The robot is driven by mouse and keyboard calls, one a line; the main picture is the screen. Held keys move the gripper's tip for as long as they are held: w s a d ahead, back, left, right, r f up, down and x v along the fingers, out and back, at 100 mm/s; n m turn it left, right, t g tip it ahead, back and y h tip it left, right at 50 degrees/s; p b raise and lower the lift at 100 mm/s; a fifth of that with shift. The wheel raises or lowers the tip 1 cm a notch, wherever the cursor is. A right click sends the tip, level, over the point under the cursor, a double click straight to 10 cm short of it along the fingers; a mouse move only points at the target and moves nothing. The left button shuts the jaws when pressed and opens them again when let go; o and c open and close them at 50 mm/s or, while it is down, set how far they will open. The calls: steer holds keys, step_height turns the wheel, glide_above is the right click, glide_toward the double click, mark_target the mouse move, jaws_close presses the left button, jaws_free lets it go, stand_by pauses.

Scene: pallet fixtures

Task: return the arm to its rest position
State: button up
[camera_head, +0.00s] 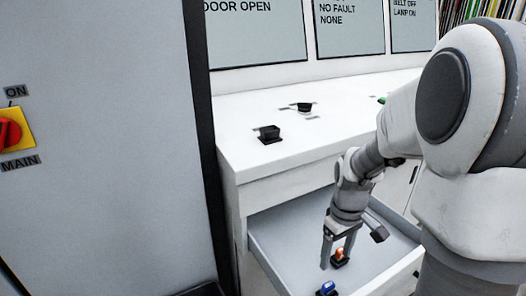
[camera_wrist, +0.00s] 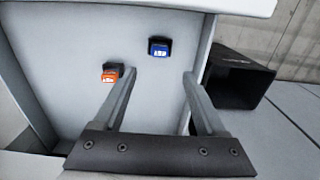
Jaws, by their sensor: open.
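My gripper (camera_head: 335,244) reaches down over an open drawer (camera_head: 285,236), with my arm coming in from the right. In the wrist view my gripper (camera_wrist: 160,84) shows two fingers spread apart with nothing between them. An orange item on a black base (camera_head: 339,256) lies in the drawer near the fingers; it also shows in the wrist view (camera_wrist: 111,73) beside the left fingertip. A blue item on a black base (camera_head: 327,289) is in the drawer nearer the front; in the wrist view it (camera_wrist: 159,48) sits beyond the fingertips.
A white counter (camera_head: 250,150) above the drawer carries black fixtures (camera_head: 269,134). A grey cabinet (camera_head: 110,120) with a red and yellow main switch (camera_head: 12,132) stands at the left. A dark open bin (camera_wrist: 238,80) is outside the drawer in the wrist view. Screens line the back.

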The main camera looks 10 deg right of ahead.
steer(key=s+a+r+m+t+p, duration=0.1)
steer(key=s+a+r+t+p, duration=0.1)
steer(key=r, duration=0.6)
steer(key=s+a+r+m+t+p, duration=0.1)
steer(key=s+a+r+p, duration=0.3)
steer(key=r, duration=0.5)
steer(key=s+a+r+m+t+p, duration=0.2)
steer(key=s+a+r+p, duration=0.1)
steer(key=s+r, duration=0.3)
step_height(320, 180, up, 3)
steer(key=shift+s+a+f+t, duration=0.2)
steer(key=shift+s+a+t, duration=0.1)
steer(key=shift+a, duration=0.35)
